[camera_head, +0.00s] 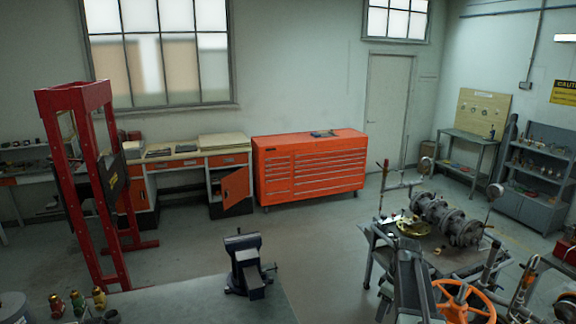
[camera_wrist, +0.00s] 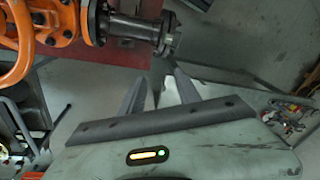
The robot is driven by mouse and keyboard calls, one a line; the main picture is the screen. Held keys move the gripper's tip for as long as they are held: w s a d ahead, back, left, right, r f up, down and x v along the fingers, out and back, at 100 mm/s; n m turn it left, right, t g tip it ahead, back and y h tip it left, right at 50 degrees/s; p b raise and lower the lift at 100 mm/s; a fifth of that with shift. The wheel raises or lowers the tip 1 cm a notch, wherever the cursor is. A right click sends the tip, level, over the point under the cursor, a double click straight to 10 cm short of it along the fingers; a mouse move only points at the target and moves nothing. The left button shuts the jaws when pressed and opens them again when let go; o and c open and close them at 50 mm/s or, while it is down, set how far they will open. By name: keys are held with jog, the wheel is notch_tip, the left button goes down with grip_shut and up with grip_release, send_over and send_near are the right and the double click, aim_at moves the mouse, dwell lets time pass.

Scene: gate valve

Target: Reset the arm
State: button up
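My gripper (camera_wrist: 158,88) shows in the wrist view as two grey fingers standing apart on a dark bar. Nothing is visible between them, so it is open and empty. An orange valve body (camera_wrist: 65,22) with a grey flanged pipe (camera_wrist: 135,30) lies beyond the fingertips, at the upper left. Part of its orange handwheel (camera_wrist: 18,45) shows at the left edge. In the head view an orange handwheel (camera_head: 464,302) is at the lower right. I cannot clearly pick out my gripper in the head view.
A table with a grey pipe assembly (camera_head: 448,220) stands right of centre in the head view. A vise (camera_head: 246,265) sits on the near bench (camera_head: 190,303). A red press frame (camera_head: 100,190) stands at left, an orange tool cabinet (camera_head: 308,168) behind. The floor between is clear.

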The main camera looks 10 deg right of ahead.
jog(key=s+a+m+t+h, duration=0.1)
jog(key=s+a+m, duration=0.3)
jog(key=a, duration=0.7)
jog(key=s+a+m+h, duration=0.1)
jog(key=s+a+m, duration=0.25)
jog(key=a, duration=0.75)
notch_tip(320, 180, down, 26)
jog(key=s+b, duration=0.1)
jog(key=b, duration=2.4)
jog(key=shift+s+a+r+g, duration=0.2)
jog(key=shift+g, duration=0.2)
